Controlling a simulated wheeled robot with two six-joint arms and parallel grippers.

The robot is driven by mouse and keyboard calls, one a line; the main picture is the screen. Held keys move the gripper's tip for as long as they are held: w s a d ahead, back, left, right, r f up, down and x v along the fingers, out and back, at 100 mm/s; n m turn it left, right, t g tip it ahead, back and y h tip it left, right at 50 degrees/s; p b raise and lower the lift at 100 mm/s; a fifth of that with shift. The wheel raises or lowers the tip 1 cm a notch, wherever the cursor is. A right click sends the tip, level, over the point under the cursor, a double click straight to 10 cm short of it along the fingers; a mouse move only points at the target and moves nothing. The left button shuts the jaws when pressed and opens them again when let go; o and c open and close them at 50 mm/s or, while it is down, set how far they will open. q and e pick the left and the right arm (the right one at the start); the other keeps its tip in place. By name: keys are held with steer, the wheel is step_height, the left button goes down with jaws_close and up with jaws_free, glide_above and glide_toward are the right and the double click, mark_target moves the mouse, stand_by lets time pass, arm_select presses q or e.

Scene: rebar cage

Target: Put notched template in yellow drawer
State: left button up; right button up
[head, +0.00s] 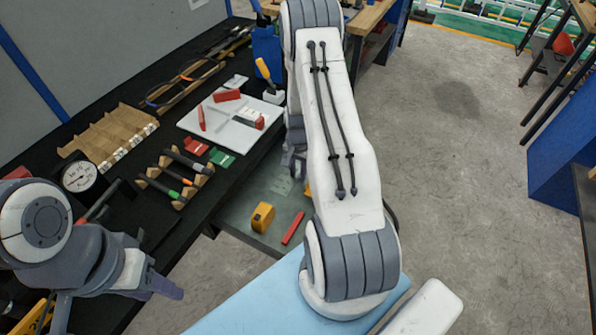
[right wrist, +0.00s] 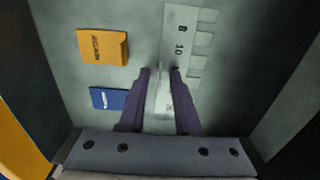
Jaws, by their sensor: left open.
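The notched template (right wrist: 186,45), a pale grey plate with printed numbers and a notched edge, lies in a grey-green drawer (right wrist: 55,22) in the right wrist view. A faint pale shape in the head view (head: 284,186) appears to be it. My right gripper (right wrist: 160,72) has its two dark fingers on either side of a thin raised part of the template, with gaps visible beside it. In the head view my right arm largely hides that gripper. A yellow panel (right wrist: 20,140) shows at lower left of the wrist view. My left gripper (head: 165,285) is empty beside the bench.
An orange box (right wrist: 102,46) and a blue box (right wrist: 108,98) lie beside the template. A yellow tape measure (head: 262,216) and a red bar (head: 293,228) sit in the nearer drawer area. The black bench (head: 215,180) holds tools and a white board (head: 235,128).

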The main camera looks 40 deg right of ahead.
mark_target(298, 174)
step_height(298, 174, up, 12)
steer(key=b, duration=0.1)
steer(key=shift+r, duration=0.25)
stand_by(0.4)
steer(key=s+a+r+n, duration=0.1)
steer(key=a+r+n, duration=0.4)
steer(key=a, duration=0.6)
steer(key=s+a+r+n, duration=0.2)
steer(key=a+r+n, duration=0.25)
steer(key=a, duration=0.65)
steer(key=s+a+r+n, duration=0.2)
steer(key=s+a+n, duration=0.3)
steer(key=s, duration=0.4)
steer(key=s+a+r+n+y, duration=0.1)
steer(key=s+a+r+n, duration=0.2)
steer(key=s+a+n, duration=0.3)
steer(key=s+a, duration=0.1)
steer(key=s, duration=0.2)
steer(key=shift+s+r, duration=0.15)
steer(key=shift+r, duration=0.1)
